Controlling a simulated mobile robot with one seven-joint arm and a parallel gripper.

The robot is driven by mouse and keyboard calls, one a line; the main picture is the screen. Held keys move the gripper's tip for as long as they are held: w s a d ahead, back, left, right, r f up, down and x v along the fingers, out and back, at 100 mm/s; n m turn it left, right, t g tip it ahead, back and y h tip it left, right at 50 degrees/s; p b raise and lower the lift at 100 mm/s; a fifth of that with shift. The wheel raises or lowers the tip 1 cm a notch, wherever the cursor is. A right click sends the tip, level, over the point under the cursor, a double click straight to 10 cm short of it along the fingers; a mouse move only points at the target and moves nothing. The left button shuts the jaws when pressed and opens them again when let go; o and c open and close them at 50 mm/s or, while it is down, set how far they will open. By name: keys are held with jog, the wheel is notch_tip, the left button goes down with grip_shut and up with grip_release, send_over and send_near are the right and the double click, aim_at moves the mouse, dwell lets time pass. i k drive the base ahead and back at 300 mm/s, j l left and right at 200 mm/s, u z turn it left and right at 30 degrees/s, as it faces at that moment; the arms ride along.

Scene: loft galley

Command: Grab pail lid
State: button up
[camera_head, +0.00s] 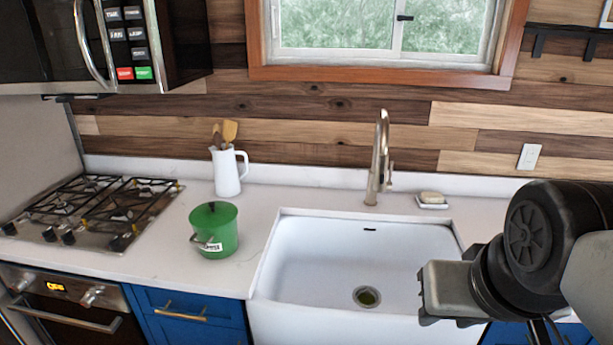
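A green pail (216,240) stands upright on the white counter, between the stove and the sink. Its green lid (213,214) sits on top and has a small dark knob in the middle. The pail has a wire handle and a white label on its front. My gripper (428,293) is at the right, over the right part of the sink, well apart from the pail and lid. Its fingers are not clearly shown, so I cannot tell whether it is open or shut. I see nothing held in it.
A white sink (300,260) with a tall faucet (380,160) lies between the pail and my gripper. A white pitcher (227,173) with wooden utensils stands behind the pail. A gas stove (90,215) is at left, under a microwave (125,45). A soap dish (432,202) sits behind the sink.

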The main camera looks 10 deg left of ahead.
aim_at(213, 215)
jog(key=i+j, duration=0.1)
jog(key=j, duration=0.3)
jog(key=i+j, duration=0.1)
jog(key=j, duration=0.3)
jog(key=i+j, duration=0.1)
jog(key=j, duration=0.3)
jog(key=i+j, duration=0.1)
jog(key=j, duration=0.3)
jog(key=i+j, duration=0.1)
jog(key=j, duration=0.3)
jog(key=i+j, duration=0.1)
jog(key=j, duration=0.3)
jog(key=i+j, duration=0.15)
jog(key=j, duration=0.2)
